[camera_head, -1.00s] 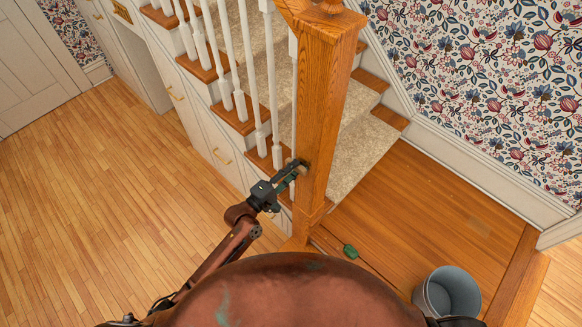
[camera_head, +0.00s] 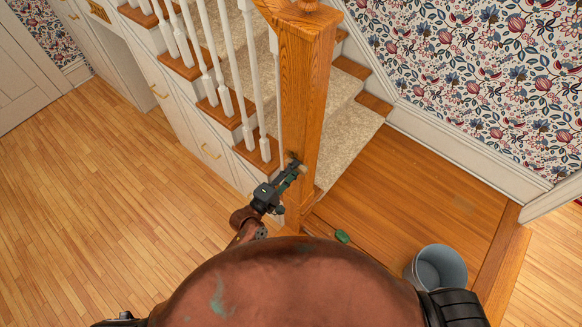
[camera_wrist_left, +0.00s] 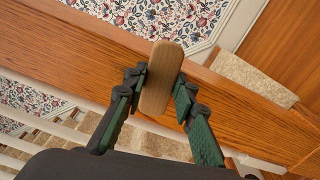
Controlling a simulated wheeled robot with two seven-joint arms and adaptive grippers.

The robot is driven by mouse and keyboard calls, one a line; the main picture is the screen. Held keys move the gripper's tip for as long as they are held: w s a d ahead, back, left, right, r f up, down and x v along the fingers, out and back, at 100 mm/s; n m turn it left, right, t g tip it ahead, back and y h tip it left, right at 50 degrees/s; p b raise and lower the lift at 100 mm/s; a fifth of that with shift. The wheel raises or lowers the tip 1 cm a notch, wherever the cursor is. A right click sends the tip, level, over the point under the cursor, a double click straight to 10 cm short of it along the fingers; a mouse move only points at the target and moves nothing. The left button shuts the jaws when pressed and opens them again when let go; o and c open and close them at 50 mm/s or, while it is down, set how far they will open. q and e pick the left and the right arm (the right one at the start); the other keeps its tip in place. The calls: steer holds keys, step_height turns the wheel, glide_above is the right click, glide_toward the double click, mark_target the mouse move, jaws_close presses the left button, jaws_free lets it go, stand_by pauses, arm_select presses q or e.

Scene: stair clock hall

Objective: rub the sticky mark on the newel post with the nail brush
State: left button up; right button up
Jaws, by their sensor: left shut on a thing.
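The oak newel post (camera_head: 306,100) stands upright at the foot of the stairs. My left gripper (camera_head: 293,170) is shut on the nail brush (camera_head: 299,164), low on the post's near face. In the left wrist view the brush (camera_wrist_left: 161,75) shows its plain wooden back between the two green-and-black fingers (camera_wrist_left: 160,95), with the post (camera_wrist_left: 235,98) behind it. The bristles are hidden, so contact cannot be told for sure. A small dark patch (camera_head: 290,155), perhaps the sticky mark, shows beside the brush's upper end. My right gripper is out of view.
A grey bucket (camera_head: 457,268) stands on the wooden floor at the right. A small green object (camera_head: 342,236) lies near the post's foot. White balusters (camera_head: 227,70) and the drawer-fronted stair side (camera_head: 190,125) flank the post on the left. Open floor (camera_head: 90,200) lies further left.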

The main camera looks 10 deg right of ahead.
mark_target(286, 146)
arm_select(q)
steer(key=shift+w+a+r, duration=0.3)
steer(key=shift+w+a, duration=0.35)
steer(key=shift+w+a+r, duration=0.3)
steer(key=shift+w+a, duration=0.3)
steer(key=shift+w+a+b, duration=1)
steer(key=shift+w+a, duration=0.2)
steer(key=shift+w, duration=0.1)
steer(key=shift+r+p, duration=0.75)
steer(key=shift+r, duration=0.1)
steer(key=shift+s+d+f+p, duration=0.15)
steer(key=shift+s+d+p, duration=0.85)
steer(key=shift+s+d, duration=0.35)
steer(key=shift+s+d+p, duration=0.85)
steer(key=shift+s+d, duration=0.3)
steer(key=shift+r+p, duration=0.65)
steer(key=shift+r, duration=0.05)
steer(key=shift+w+a+f+b, duration=0.2)
steer(key=shift+w+a+b, duration=0.35)
steer(key=shift+w+a, duration=0.25)
steer(key=shift+w+a+b, duration=0.95)
steer(key=shift+w+a, duration=0.45)
steer(key=shift+w+a+r, duration=0.15)
steer(key=shift+w+a, duration=0.15)
steer(key=shift+w, duration=0.05)
steer(key=shift+r, duration=0.1)
